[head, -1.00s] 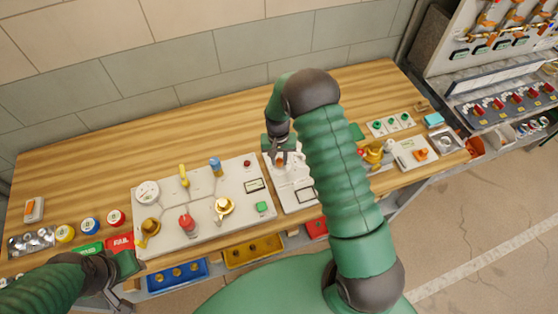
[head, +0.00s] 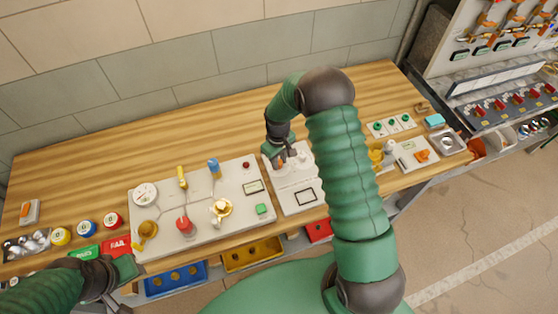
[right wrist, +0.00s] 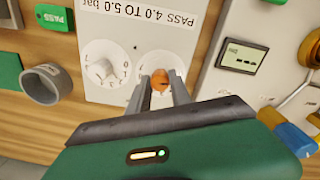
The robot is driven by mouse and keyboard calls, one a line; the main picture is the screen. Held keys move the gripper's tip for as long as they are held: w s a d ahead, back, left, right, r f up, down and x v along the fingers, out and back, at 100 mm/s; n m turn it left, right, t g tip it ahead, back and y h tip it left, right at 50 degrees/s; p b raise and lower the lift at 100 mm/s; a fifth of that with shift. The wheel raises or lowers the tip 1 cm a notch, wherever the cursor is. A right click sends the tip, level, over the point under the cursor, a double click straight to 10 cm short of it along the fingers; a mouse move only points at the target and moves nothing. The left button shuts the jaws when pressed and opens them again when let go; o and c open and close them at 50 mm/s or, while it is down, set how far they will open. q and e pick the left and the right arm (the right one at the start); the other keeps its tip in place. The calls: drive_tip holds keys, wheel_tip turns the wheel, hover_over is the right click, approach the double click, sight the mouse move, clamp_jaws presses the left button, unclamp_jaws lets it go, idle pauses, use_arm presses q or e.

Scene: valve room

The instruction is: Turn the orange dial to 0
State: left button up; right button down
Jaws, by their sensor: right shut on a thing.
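The orange dial (right wrist: 160,86) is on a white panel, between the two fingers of my right gripper (right wrist: 163,90) in the right wrist view. The fingers are shut on its two sides. Its pointer and most of its scale are covered, so I cannot read its setting. In the head view the right gripper (head: 281,158) is over the upper left of the white panel (head: 290,204) and hides the dial. My left gripper (head: 122,272) is at the bottom left, in front of the bench; its jaws are not clear.
A second, white dial (right wrist: 104,64) sits beside the orange one. A larger panel (head: 165,240) with a gauge, valves and a display stands to the left. A grey ring (right wrist: 43,85) is close by in the wrist view. Bare wood lies behind the panels.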

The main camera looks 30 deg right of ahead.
drive_tip(key=shift+w+r, duration=0.15)
drive_tip(key=shift+w, duration=0.15)
drive_tip(key=c, duration=1.6)
unclamp_jaws()
drive_tip(key=o, duration=0.4)
drive_tip(key=shift+f, duration=0.2)
drive_tip(key=shift+o, duration=0.2)
drive_tip(key=shift+s, duration=0.1)
wheel_tip(320, 180, up, 17)
drive_tip(key=b, duration=0.2)
drive_tip(key=shift+a+b, duration=0.15)
drive_tip(key=shift+b, duration=0.15)
drive_tip(key=shift+f, duration=0.1)
